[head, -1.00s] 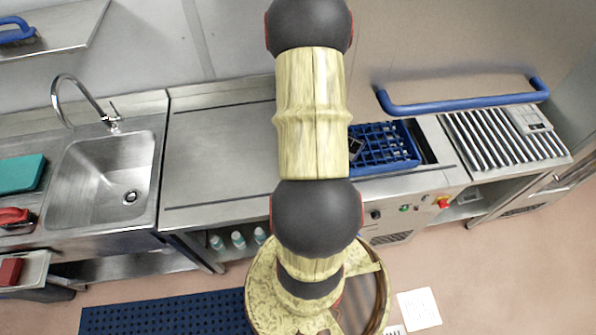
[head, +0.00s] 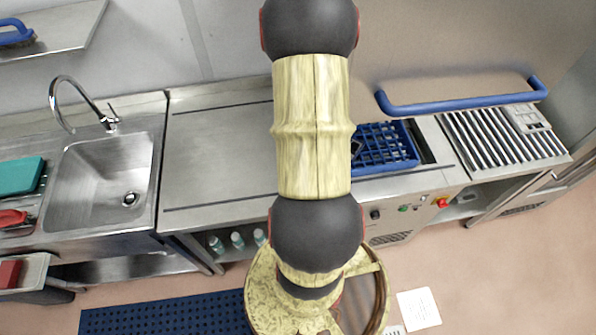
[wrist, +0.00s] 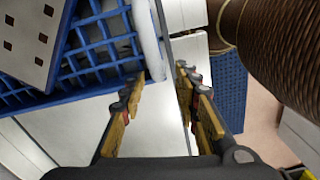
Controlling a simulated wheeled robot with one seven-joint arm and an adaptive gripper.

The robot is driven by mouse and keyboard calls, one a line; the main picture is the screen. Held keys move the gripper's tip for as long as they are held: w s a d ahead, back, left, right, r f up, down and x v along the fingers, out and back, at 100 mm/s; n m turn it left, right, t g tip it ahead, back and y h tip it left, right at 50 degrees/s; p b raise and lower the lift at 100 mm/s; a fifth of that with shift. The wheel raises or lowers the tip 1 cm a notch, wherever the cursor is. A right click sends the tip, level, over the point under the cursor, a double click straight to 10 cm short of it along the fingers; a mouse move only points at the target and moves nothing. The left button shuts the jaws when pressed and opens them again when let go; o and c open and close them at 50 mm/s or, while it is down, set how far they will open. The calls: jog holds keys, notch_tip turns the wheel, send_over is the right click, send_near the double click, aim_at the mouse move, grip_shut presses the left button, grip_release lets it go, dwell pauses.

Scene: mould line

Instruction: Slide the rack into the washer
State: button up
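The blue lattice rack (head: 388,148) lies flat on the counter at the washer, partly hidden behind my arm in the head view. The washer shows as a grey hood with a blue bar handle (head: 460,105) above and a front panel (head: 400,212) with knobs and buttons below. A dark gap lies right of the rack. In the wrist view the rack (wrist: 95,45) fills the upper left. My gripper (wrist: 161,76) is open, with its left fingertip by the rack's lower right corner and nothing clearly between the fingers. The head view hides my gripper.
A grey perforated piece (wrist: 35,35) and a white rounded piece (wrist: 146,40) show at the rack. A sink (head: 105,180) stands left, bare steel counter (head: 220,150) in the middle, and a ribbed surface (head: 500,138) right. A blue mat (head: 160,316) lies on the floor.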

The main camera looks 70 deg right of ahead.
notch_tip(320, 180, up, 8)
jog(key=shift+f, duration=0.2)
jog(key=shift+c, duration=0.4)
